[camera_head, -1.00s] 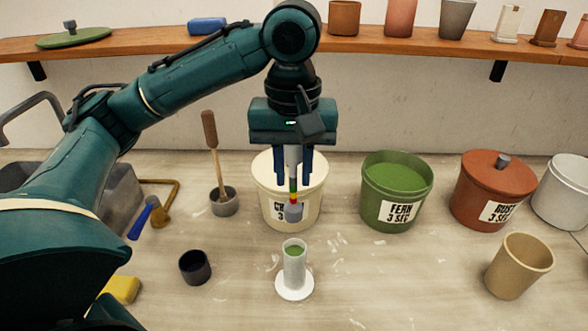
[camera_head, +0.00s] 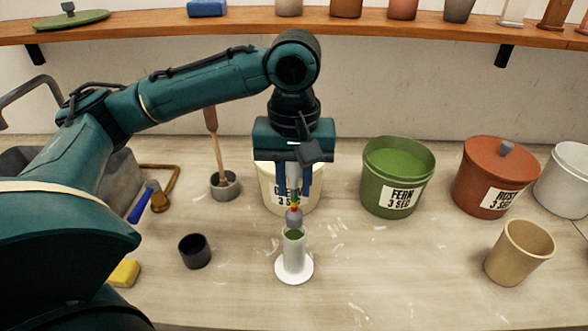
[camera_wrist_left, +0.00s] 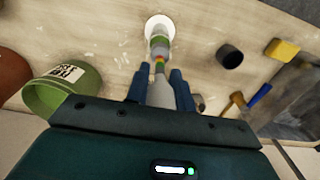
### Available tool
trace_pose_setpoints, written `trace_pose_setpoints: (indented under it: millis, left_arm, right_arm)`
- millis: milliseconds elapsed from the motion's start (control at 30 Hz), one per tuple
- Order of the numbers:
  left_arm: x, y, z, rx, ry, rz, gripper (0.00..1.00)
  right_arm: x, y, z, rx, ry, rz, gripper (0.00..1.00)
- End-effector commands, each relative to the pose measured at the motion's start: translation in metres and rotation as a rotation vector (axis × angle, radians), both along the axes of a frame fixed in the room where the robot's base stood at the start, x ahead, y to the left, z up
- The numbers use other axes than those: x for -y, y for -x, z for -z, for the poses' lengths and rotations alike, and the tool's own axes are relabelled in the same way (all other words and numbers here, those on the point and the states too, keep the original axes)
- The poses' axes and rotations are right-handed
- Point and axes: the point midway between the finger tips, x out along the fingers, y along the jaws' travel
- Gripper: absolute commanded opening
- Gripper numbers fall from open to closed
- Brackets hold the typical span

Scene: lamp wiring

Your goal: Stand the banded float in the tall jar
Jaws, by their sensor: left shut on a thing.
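The banded float (camera_head: 294,207) has a grey bulb at its lower end, coloured bands above it and a pale stem. My left gripper (camera_head: 294,190) is shut on its stem and holds it upright, bulb down. The tall jar (camera_head: 294,255) is a narrow pale cylinder on a round white foot, with green liquid inside. The bulb is at or just above the jar's mouth; I cannot tell whether it has entered. In the left wrist view the float (camera_wrist_left: 159,68) lines up with the jar (camera_wrist_left: 160,43). My right gripper is not in view.
Behind the jar stands a cream bucket (camera_head: 268,197), partly hidden by my gripper. A green bucket (camera_head: 377,205), a lidded red-brown bucket (camera_head: 480,195) and a tan cup (camera_head: 505,265) stand to the right. A small dark cup (camera_head: 195,254) is left of the jar. The bench around the jar is clear.

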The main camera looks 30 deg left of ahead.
Motion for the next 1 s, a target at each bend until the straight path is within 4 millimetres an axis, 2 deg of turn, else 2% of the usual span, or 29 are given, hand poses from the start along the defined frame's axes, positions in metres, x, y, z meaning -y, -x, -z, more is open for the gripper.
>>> trace_pose_setpoints:
  millis: [1000]
  left_arm:
    - [0.000, 0.000, 0.081, -0.002, 0.000, -0.001, 0.00]
  right_arm:
    - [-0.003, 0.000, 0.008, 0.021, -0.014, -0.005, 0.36]
